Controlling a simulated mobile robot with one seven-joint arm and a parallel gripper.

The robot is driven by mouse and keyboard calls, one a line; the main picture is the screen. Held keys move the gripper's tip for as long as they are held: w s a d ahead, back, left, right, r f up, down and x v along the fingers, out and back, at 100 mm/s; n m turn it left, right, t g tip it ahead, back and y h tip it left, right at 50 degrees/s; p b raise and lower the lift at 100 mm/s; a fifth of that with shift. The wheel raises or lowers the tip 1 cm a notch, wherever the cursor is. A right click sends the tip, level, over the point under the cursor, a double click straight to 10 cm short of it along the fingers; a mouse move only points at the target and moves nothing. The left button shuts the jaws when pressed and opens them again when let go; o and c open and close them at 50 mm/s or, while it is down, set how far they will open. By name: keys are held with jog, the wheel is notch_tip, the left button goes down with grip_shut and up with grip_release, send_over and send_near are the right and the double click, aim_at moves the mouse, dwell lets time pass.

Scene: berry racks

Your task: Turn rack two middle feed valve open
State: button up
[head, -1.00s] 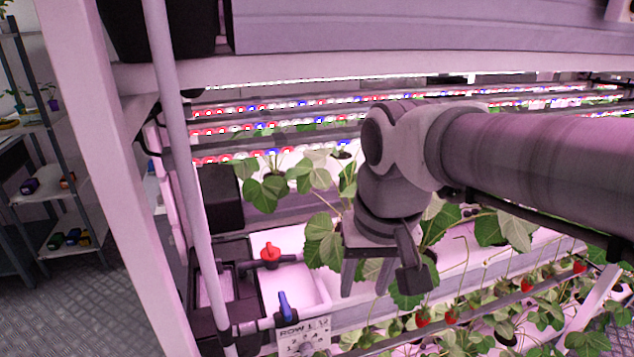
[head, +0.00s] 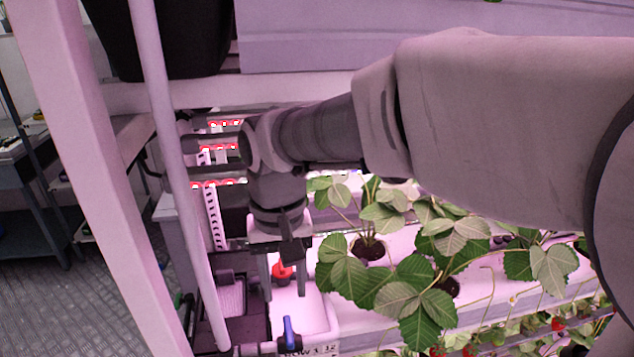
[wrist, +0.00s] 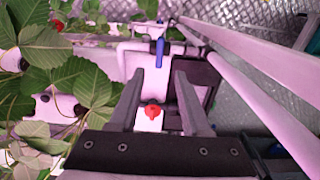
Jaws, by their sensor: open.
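Two valves show at the left end of the middle tray. One has a red handle (head: 282,270), also in the wrist view (wrist: 152,111). I cannot tell which is the feed valve. My gripper (head: 284,294) is open and points down, its fingers apart with nothing between the tips. The red handle shows between the fingers in both views, but touching contact is not visible. The blue lever lies beyond the fingertips.
Strawberry plants (head: 390,270) hang over the white tray (head: 345,318) right of my gripper.

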aim_at(288, 329)
notch_tip(288, 329, down, 10)
jog(key=shift+r+b, duration=0.2)
jog(key=shift+b, duration=0.1)
grip_shut()
